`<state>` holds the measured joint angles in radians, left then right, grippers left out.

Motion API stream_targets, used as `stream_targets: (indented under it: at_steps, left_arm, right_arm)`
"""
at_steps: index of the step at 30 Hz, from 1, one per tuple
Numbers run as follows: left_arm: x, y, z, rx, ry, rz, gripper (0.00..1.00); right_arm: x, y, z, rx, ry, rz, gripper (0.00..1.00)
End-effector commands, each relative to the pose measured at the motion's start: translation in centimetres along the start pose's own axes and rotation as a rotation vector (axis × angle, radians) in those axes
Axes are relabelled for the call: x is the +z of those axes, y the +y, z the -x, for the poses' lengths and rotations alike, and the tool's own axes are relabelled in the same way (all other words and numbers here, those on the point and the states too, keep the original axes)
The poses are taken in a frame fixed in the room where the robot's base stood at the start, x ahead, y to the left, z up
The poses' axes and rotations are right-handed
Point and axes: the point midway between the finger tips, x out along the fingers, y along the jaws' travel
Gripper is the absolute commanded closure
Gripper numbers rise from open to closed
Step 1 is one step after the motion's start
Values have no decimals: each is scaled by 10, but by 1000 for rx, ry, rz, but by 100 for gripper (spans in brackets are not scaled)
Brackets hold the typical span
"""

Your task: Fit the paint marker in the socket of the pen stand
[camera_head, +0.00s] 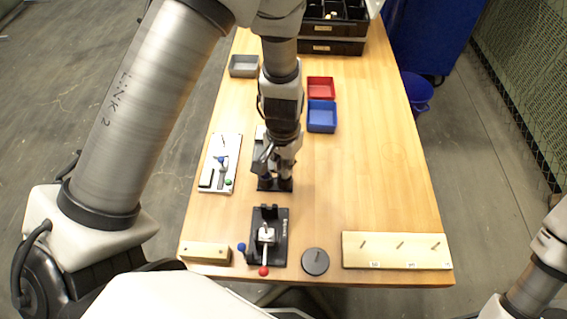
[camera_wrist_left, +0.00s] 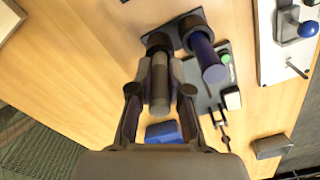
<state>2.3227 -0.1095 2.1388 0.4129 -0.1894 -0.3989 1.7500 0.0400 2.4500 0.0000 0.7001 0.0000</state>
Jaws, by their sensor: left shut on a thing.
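My left gripper (camera_wrist_left: 160,92) is shut on the paint marker (camera_wrist_left: 159,85), a dark grey cylinder between its two fingers. The dark pen stand (camera_wrist_left: 182,32) lies just beyond the fingertips in the left wrist view. The marker's far end overlaps a round socket (camera_wrist_left: 158,41) of the stand; I cannot tell whether it is inside or just above. A dark blue cylinder (camera_wrist_left: 207,58) stands in the stand beside it. In the head view my left gripper (camera_head: 277,172) is over the stand's black base (camera_head: 275,186), hiding most of it. My right gripper is out of view.
A white board with knobs (camera_head: 220,178) lies left of the stand. A black clamp fixture (camera_head: 268,238), a dark disc (camera_head: 315,261) and a wooden peg block (camera_head: 397,250) sit near the front edge. Red (camera_head: 320,87) and blue (camera_head: 321,116) trays stand behind.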

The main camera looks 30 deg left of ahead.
Motion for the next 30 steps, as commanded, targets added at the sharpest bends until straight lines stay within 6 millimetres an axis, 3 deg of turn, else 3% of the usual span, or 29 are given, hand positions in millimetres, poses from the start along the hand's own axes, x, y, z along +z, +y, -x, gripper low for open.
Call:
stream_targets:
  at_steps: [30]
  left_arm:
    - [0, 0, -14, 0, 0, 0, 100]
  right_arm:
    - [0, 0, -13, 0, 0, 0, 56]
